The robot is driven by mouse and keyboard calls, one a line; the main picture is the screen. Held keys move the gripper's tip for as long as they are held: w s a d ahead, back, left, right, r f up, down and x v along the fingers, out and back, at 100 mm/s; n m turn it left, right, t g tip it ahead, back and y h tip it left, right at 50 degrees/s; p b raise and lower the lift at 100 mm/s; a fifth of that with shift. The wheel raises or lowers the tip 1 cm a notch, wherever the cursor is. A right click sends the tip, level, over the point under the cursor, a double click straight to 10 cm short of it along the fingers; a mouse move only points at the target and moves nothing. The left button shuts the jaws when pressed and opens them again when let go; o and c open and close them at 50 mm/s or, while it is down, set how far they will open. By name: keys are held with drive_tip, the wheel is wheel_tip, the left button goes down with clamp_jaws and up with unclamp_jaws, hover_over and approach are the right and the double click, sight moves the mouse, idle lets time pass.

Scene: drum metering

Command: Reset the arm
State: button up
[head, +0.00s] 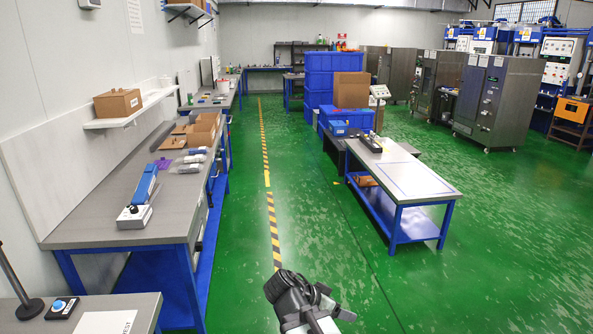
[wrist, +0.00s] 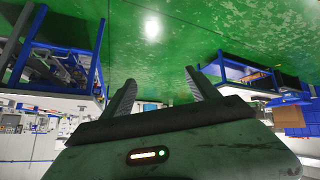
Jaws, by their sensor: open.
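My arm rises at the bottom middle of the head view, above the green floor. In the wrist view my gripper (wrist: 158,92) shows two dark ridged fingers standing well apart. Nothing is between them but the distant floor and room. The wrist view is upside down, with the green floor at the top. The gripper touches nothing that I can see.
A long grey workbench (head: 85,215) runs along the left wall, with a blue-and-white device (head: 140,200) on it. A low blue-legged table (head: 412,183) stands to the right. Blue crates (head: 318,80) are stacked behind. Green floor (head: 330,250) lies clear between bench and table.

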drive_tip(key=s+d+f+n+g+y, duration=0.1)
drive_tip(key=d+f+g+y, duration=0.15)
drive_tip(key=d, duration=0.35)
drive_tip(key=s+d+f+g+y, duration=0.1)
drive_tip(key=s+d+f, duration=0.15)
drive_tip(key=d, duration=0.45)
drive_tip(key=a+f+n+y, duration=0.1)
drive_tip(key=a+n+y, duration=0.3)
drive_tip(key=a+n, duration=0.3)
drive_tip(key=shift+s+f+n+g, duration=0.3)
drive_tip(key=shift+n+g, duration=0.15)
drive_tip(key=shift+n, duration=0.25)
drive_tip(key=shift+a, duration=0.1)
